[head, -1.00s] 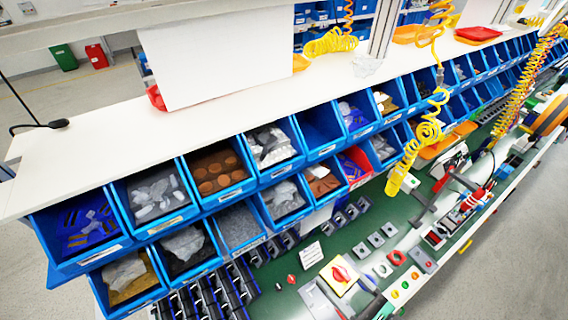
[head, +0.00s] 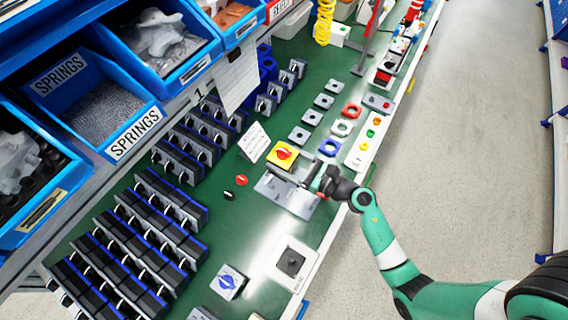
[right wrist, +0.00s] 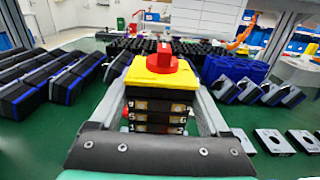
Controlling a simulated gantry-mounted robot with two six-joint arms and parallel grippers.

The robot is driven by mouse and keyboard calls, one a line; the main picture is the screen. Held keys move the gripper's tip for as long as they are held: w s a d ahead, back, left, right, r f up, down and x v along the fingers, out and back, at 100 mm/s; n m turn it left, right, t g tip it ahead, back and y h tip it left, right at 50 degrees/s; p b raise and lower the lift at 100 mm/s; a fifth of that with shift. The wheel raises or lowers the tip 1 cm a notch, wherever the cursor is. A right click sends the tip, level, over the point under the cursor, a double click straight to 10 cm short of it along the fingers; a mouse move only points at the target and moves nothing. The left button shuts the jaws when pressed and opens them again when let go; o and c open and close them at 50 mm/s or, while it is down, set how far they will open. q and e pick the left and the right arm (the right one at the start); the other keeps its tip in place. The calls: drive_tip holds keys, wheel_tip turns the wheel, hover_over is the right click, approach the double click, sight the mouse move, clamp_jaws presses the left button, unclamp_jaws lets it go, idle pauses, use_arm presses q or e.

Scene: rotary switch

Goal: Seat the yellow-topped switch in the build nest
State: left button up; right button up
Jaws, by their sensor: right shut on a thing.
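The yellow-topped switch (head: 283,154) has a red knob on a yellow plate. In the right wrist view the switch (right wrist: 162,88) stands upright, its dark stacked body between the fingers of my right gripper (right wrist: 160,112). My right gripper (head: 303,176) is shut on it. In the head view they are over or beside a flat grey plate (head: 272,186) near the bench's front edge; I cannot tell whether the switch touches it. A white square holder (head: 276,268) with a dark centre lies nearer. I cannot tell which is the build nest. My left gripper is not in view.
Rows of dark switch bodies (head: 150,228) fill the left of the green bench. A blue-knobbed switch (head: 228,282) stands at the front. Red and black knobs (head: 241,180) lie loose, and a white card (head: 254,142) stands behind. Grey plates and coloured rings (head: 331,147) lie to the right.

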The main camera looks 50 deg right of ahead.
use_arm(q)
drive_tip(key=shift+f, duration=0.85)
use_arm(e)
drive_tip(key=shift+d+f, duration=0.1)
drive_tip(key=shift+f, duration=0.65)
use_arm(q)
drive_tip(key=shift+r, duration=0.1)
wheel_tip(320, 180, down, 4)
drive_tip(key=b, duration=0.4)
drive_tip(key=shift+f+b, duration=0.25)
drive_tip(key=shift+b, duration=0.1)
use_arm(e)
wheel_tip(320, 180, down, 5)
drive_tip(key=shift+r, duration=0.1)
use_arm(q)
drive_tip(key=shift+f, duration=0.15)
use_arm(e)
drive_tip(key=shift+f, duration=0.2)
use_arm(q)
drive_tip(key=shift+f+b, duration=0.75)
drive_tip(key=shift+b, duration=0.15)
use_arm(e)
drive_tip(key=shift+f, duration=0.8)
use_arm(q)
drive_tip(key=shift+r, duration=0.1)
use_arm(e)
drive_tip(key=shift+r, duration=0.1)
